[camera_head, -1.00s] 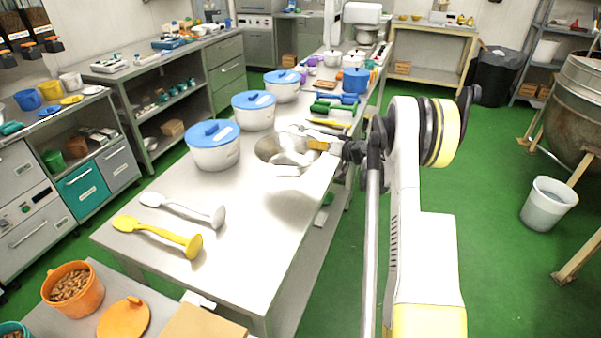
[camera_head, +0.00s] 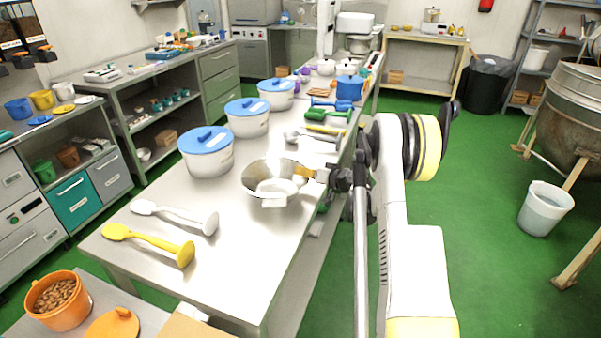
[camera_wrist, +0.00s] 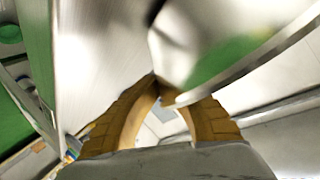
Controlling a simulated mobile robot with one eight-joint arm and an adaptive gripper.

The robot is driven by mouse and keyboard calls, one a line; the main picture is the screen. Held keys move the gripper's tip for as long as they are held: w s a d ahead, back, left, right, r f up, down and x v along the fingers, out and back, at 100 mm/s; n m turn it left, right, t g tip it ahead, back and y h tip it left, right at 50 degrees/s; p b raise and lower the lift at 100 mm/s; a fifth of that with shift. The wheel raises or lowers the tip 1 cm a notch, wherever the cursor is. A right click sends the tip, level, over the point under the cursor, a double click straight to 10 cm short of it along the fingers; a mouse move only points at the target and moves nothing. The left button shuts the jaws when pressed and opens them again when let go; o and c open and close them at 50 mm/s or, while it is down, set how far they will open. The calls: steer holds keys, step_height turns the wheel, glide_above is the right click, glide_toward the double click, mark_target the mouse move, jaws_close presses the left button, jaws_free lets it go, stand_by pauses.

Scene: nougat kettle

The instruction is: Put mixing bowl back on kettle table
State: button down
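The mixing bowl (camera_head: 262,172), a shiny steel bowl, is at the right side of the long steel table (camera_head: 235,235) in the head view. My gripper (camera_head: 312,174) is at the bowl's right rim, its yellow fingers shut on that rim. In the wrist view, the fingers of my gripper (camera_wrist: 160,92) come together at the rim of the bowl (camera_wrist: 225,35), which fills the upper right. I cannot tell whether the bowl clears the tabletop. The large kettle (camera_head: 570,118) stands at the right. I cannot tell which table is the kettle table.
Blue-lidded pots (camera_head: 207,153) line the table's left side. Green-handled tools (camera_head: 328,114) lie beyond the bowl. A cream table (camera_head: 430,40) stands at the back. Green floor is open at right, with a white bucket (camera_head: 545,208).

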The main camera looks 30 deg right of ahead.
steer(key=c, duration=1.6)
jaws_free()
steer(key=shift+s+d+r+p, duration=0.15)
steer(key=shift+r+p, duration=0.1)
steer(key=shift+p, duration=0.15)
steer(key=p+v, duration=0.2)
steer(key=v, duration=0.9)
steer(key=s+a+r+n+g, duration=0.1)
steer(key=s+a+r+g, duration=0.1)
steer(key=a+r, duration=0.6)
steer(key=s+a+r+n+g, duration=0.1)
steer(key=s+a+r+g, duration=0.25)
steer(key=a, duration=0.85)
steer(key=s+a+r+h, duration=0.1)
steer(key=s+a, duration=0.3)
steer(key=s, duration=0.3)
steer(key=s+a+n+g+h, duration=0.1)
steer(key=s+a, duration=0.3)
steer(key=s, duration=0.4)
steer(key=s+a+r+h, duration=0.1)
steer(key=s+a, duration=0.3)
steer(key=s, duration=0.4)
steer(key=shift+a+r+n+g+h, duration=0.1)
steer(key=shift+r+n+g+h, duration=0.2)
steer(key=shift+n, duration=0.1)
